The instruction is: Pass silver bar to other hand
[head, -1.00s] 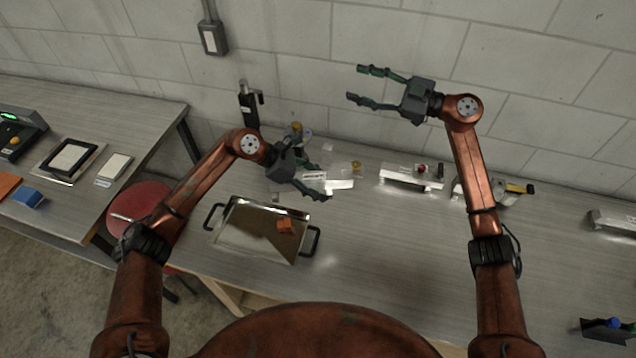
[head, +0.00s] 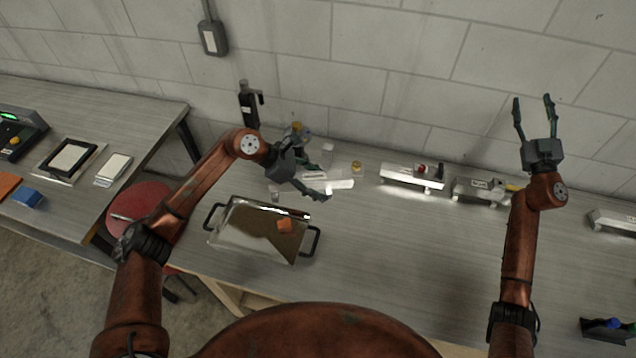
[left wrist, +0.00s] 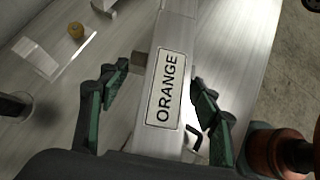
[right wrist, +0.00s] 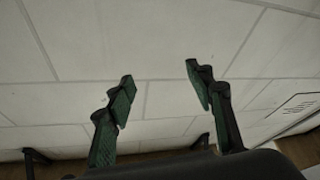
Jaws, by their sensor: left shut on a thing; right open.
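The silver bar with a label reading ORANGE (left wrist: 188,35) lies between the green fingers of my left gripper (left wrist: 160,80) in the left wrist view. In the head view the bar's bright end (head: 341,185) shows just right of my left gripper (head: 318,181), which is shut on it over the back of the table. I cannot tell whether the bar touches the table. My right gripper (head: 533,99) is open and empty, well to the right, with its fingers pointing up the picture toward the wall. The right wrist view shows only wall between its open fingers (right wrist: 159,75).
Other silver pieces (head: 405,180) (head: 480,190) stand along the back right. The table's middle right is clear. A block wall (head: 420,60) rises behind.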

